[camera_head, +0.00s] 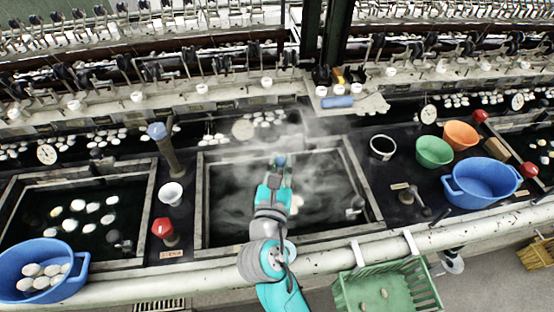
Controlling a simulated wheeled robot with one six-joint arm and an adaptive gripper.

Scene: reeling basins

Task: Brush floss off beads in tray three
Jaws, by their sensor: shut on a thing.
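My gripper (279,172) is over the steaming middle basin (203,205), toward its far side. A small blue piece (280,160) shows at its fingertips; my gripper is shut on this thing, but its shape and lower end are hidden. Whether it touches the water cannot be told. Steam blurs the basin, and a pale spot (307,211) shows right of my arm; other beads there cannot be made out. Several white oval beads (78,205) float in the left basin (148,205). No readable number marks any basin as tray three, and floss cannot be made out.
A blue tub (25,292) of pale ovals stands front left. Blue (482,184), green (434,152) and orange (461,134) tubs stand at right. A green crate (388,292) hangs at the front rail (330,254). A post (170,150) and a red-topped knob (163,229) stand left of the middle basin.

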